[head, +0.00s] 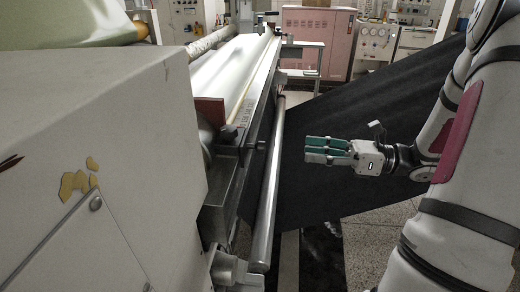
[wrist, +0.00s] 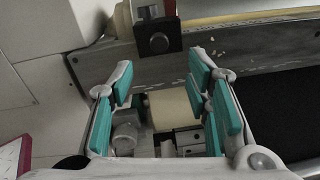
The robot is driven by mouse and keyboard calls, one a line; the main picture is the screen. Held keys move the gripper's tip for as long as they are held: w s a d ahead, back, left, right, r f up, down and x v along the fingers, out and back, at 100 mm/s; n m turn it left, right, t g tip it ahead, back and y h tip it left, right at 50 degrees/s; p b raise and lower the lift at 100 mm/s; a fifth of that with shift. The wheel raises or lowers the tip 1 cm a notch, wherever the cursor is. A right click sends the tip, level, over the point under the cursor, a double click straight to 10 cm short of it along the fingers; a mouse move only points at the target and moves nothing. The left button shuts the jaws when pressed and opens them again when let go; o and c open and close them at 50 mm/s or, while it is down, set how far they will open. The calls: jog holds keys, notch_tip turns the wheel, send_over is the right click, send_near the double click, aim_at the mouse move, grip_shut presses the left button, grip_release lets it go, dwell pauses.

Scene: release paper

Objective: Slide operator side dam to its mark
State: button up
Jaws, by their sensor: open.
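A reddish-brown upright plate (head: 209,111), which looks like the operator side dam, stands at the near end of the long white roller (head: 232,70). A scale strip (head: 241,116) runs along the machine edge beside it; I cannot make out a mark. My gripper (head: 308,150) is open and empty, right of the machine and apart from the plate, its fingers pointing left. In the wrist view the teal-padded fingers of my gripper (wrist: 160,82) are spread. A dark block with a round knob (wrist: 158,38) appears just beyond the fingertips; whether it belongs to the dam is unclear.
A large white machine housing (head: 100,150) fills the left. A metal bar (head: 268,185) runs along the machine front below. A black sheet (head: 350,140) slopes behind my gripper. In the wrist view a cream roller (wrist: 172,108) shows between the fingers.

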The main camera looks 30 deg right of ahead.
aim_at(261, 147)
jog(key=b+x, duration=0.2)
jog(key=x, duration=1.1)
jog(key=shift+s, duration=0.1)
jog(key=shift+c, duration=0.5)
grip_shut()
